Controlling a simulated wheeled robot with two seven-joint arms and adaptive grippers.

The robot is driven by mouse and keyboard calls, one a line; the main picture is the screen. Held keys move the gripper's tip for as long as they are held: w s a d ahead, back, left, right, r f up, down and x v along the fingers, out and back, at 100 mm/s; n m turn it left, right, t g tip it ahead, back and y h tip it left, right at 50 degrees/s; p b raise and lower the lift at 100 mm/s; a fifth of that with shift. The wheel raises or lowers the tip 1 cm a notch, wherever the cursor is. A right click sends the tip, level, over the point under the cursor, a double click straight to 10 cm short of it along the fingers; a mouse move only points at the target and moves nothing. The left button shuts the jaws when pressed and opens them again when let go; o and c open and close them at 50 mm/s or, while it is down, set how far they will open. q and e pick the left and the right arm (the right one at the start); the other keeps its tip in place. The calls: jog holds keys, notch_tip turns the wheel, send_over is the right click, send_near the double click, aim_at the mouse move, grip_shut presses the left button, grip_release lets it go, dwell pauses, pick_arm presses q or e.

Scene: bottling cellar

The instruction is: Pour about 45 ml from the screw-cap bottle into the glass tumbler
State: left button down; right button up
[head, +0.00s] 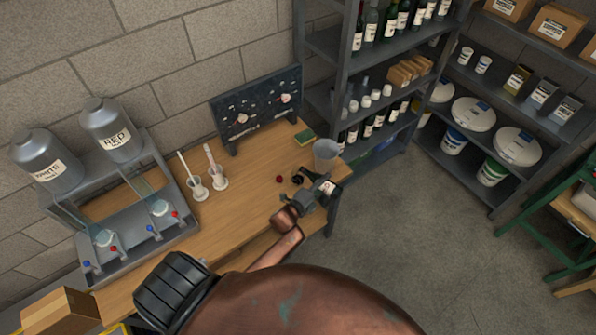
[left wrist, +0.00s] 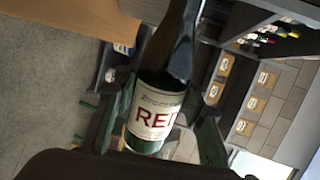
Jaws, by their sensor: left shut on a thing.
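My left gripper (head: 312,197) is at the right end of the wooden bench, shut on a dark bottle (head: 328,187) with a pale label. In the left wrist view the dark green bottle (left wrist: 152,115) sits between the two fingers, its label reading RED. Part of the bottle is hidden by the gripper in the head view, and I cannot tell its exact tilt. A grey, jug-like vessel (head: 326,155) stands just behind the bottle. I cannot make out a glass tumbler for certain. My right gripper is not in view.
A small dark red object (head: 279,180) lies on the bench (head: 250,165), left of the gripper. Two white holders (head: 217,178) and a filler stand (head: 185,235) stand farther left. A dark panel (head: 258,108) is at the back. Bottle shelves (head: 325,42) rise behind the bench's right end.

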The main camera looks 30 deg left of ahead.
pick_arm(q)
jog(key=f+m+y+b, duration=0.1)
jog(key=f+m+b, duration=0.1)
jog(key=b, duration=0.3)
jog(key=shift+d+f, duration=0.2)
jog(key=shift+f, duration=0.05)
jog(key=shift+m, duration=0.4)
jog(key=shift+r, duration=0.2)
jog(key=shift+a+f+m+b, duration=0.15)
jog(key=shift+f+m+b, duration=0.15)
jog(key=shift+f+b, duration=0.4)
dwell(0.6)
